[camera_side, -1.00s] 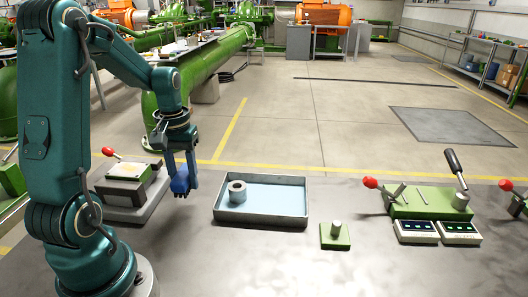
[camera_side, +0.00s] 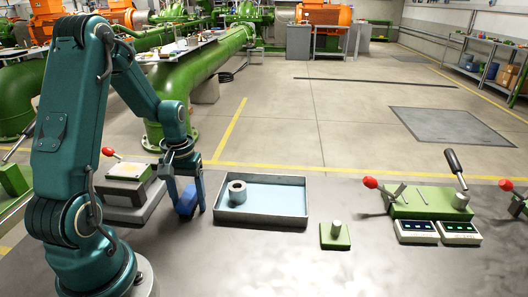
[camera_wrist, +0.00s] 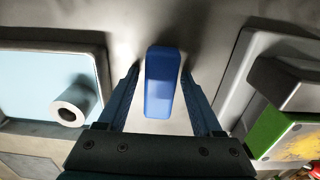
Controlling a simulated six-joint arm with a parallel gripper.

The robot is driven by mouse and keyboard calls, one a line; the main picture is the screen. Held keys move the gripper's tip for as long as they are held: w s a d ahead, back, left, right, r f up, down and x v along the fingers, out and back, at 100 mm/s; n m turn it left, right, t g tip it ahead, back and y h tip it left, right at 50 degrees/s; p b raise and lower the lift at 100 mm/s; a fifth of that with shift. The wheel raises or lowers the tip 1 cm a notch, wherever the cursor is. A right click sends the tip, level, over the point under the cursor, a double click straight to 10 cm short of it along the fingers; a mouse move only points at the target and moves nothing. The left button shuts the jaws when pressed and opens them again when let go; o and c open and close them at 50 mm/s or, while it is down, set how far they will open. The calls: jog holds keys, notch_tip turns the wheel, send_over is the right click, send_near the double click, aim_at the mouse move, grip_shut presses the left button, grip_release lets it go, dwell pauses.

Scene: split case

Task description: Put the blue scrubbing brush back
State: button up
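The blue scrubbing brush (camera_side: 187,201) is a plain blue block on the dark grey bench, between the grey fixture and the shallow tray. My gripper (camera_side: 187,205) is low over it, with one finger on each side. In the wrist view the brush (camera_wrist: 161,82) lies lengthwise between my open fingers (camera_wrist: 160,72), with a gap on the left and a narrower one on the right. It appears to rest on the bench. Its underside is hidden.
The shallow tray (camera_side: 262,221) with a light blue floor holds a grey ring (camera_side: 237,192), just right of my gripper. A grey fixture (camera_side: 128,192) stands close on the left. A green block with a peg (camera_side: 335,237) and a green clamp fixture (camera_side: 425,203) are farther right.

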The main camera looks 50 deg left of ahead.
aim_at(188, 195)
jog(key=shift+r, duration=0.1)
notch_tip(188, 195, up, 12)
jog(key=s+d+r+m+t, duration=0.1)
jog(key=d+m, duration=0.3)
jog(key=d, duration=0.5)
jog(key=s+d+r+m+t, duration=0.2)
jog(key=s+d+m+t, duration=0.2)
jog(key=d, duration=0.4)
jog(key=shift+d+r+m+t, duration=0.3)
jog(key=shift+d+m, duration=0.1)
jog(key=shift+m, duration=0.1)
